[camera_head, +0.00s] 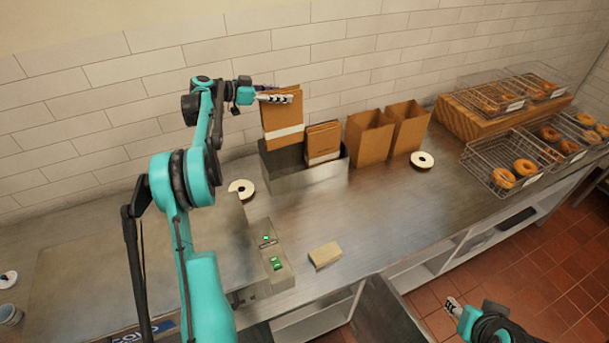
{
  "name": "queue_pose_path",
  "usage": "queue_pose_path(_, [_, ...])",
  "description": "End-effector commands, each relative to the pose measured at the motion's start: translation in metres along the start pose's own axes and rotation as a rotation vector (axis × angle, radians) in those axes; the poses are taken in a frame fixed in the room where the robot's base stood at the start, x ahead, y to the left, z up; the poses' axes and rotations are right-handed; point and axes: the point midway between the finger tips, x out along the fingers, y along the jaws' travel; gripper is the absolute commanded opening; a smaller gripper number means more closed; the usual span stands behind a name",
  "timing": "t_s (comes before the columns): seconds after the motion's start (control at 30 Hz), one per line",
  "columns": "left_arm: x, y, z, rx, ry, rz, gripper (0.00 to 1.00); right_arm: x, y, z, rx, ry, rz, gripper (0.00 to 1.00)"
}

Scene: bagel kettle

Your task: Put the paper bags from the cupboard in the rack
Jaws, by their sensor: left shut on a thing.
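My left gripper (275,97) is shut on a stack of folded brown paper bags (282,117) with a white band, gripping it near its top edge. The stack is upright over the left part of the grey metal rack (300,181); I cannot tell whether its lower end is inside. Another banded stack of folded bags (322,139) stands in the rack's right part. The cupboard (318,318) under the counter shows white shelves and what looks like an open door (385,312). My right gripper (454,305) is low at the bottom right, away from the bags; its jaw opening is unclear.
Two opened brown bags (369,138) (407,127) stand right of the rack. White tape-like rolls (242,188) (422,160) and a tan block (325,255) lie on the counter. Wire baskets of bagels (503,162) fill the right end. The counter's middle front is mostly clear.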

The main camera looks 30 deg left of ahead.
Motion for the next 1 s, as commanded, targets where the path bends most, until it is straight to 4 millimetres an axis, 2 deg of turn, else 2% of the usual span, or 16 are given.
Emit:
queue_pose_path(0.17, [0.006,0.0,0.018,0.0,0.001,0.0,0.0,0.007,0.0,0.005,0.0,0.0,0.0,0.4])
queue_pose_path(0.5, [0.032,0.0,0.103,0.0,0.001,0.0,0.0,0.014,0.0,0.01,0.0,0.0,0.0,0.4])
queue_pose_path(0.6, [0.037,0.0,0.121,0.0,0.001,0.0,0.0,0.016,0.0,0.011,0.0,0.0,0.0,0.4])
queue_pose_path(0.87, [0.043,0.0,0.141,0.0,0.001,0.0,0.0,0.017,0.0,0.012,0.0,0.0,0.0,0.4])
queue_pose_path(1.0, [0.05,0.0,0.161,0.0,0.001,0.0,0.0,0.019,0.0,0.013,0.0,0.0,0.0,0.4])
